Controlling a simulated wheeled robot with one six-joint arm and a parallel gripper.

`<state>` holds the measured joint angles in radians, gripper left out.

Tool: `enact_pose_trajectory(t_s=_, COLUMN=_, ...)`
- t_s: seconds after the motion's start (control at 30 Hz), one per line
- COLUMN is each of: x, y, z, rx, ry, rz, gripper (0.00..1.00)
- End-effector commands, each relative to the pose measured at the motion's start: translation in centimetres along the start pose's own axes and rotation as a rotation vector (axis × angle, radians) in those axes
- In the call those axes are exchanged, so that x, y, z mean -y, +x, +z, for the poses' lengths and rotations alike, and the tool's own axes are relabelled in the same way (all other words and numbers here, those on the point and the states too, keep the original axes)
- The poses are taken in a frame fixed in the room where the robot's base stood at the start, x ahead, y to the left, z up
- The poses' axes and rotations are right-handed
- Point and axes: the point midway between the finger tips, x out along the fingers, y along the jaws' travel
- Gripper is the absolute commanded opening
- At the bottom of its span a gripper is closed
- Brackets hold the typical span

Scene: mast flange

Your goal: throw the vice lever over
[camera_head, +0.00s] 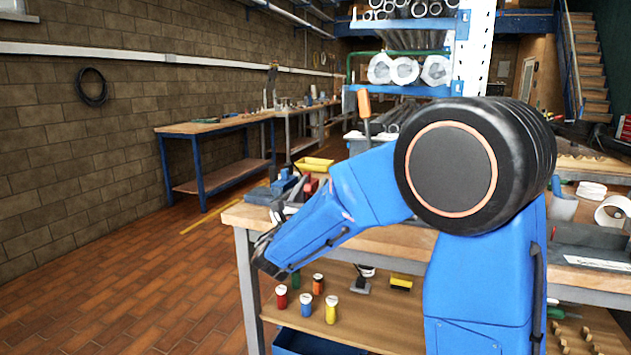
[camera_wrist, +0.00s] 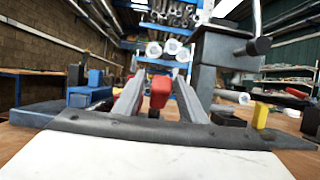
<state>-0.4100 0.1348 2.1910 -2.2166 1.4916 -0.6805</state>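My gripper (camera_wrist: 161,80) is open in the wrist view, its two grey fingers apart. A red grip-like piece with a dark lower end (camera_wrist: 160,92) shows between the fingers, with a gap on each side; I cannot tell how far ahead it is, or whether it is the vice lever. A grey block-like body (camera_wrist: 212,65), perhaps the vice, stands close on the right, with a metal rod and dark knob (camera_wrist: 258,45) at its upper right. In the head view my blue arm reaches left over the bench edge, and my gripper's fingertips are hidden or unclear.
The workbench (camera_head: 390,238) carries blue and red items (camera_head: 285,184) and a yellow bin (camera_head: 315,165). An upright orange-handled tool (camera_head: 364,104) stands behind my arm. Colored jars (camera_head: 331,309) sit on the lower shelf. The floor at left is clear.

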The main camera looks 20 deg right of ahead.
Motion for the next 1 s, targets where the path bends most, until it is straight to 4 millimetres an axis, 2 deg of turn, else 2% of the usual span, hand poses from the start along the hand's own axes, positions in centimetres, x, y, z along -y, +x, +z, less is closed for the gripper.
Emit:
enact_pose_trajectory(t_s=0.2, x=0.0, y=2.2, z=0.0, rx=0.0, ry=0.0, rz=-0.001, gripper=0.38)
enact_pose_trajectory(t_s=0.57, x=0.0, y=2.7, z=0.0, rx=0.0, ry=0.0, rz=0.0, gripper=0.38)
enact_pose_trajectory(t_s=0.6, x=0.0, y=2.7, z=0.0, rx=0.0, ry=0.0, rz=0.0, gripper=0.35)
enact_pose_trajectory(t_s=0.73, x=0.0, y=2.7, z=0.0, rx=0.0, ry=0.0, rz=0.0, gripper=0.04)
enact_pose_trajectory(t_s=0.77, x=0.0, y=2.6, z=0.0, rx=0.0, ry=0.0, rz=0.0, gripper=0.0)
enact_pose_trajectory(t_s=1.0, x=0.0, y=2.7, z=0.0, rx=-0.007, ry=0.0, rz=0.001, gripper=0.0)
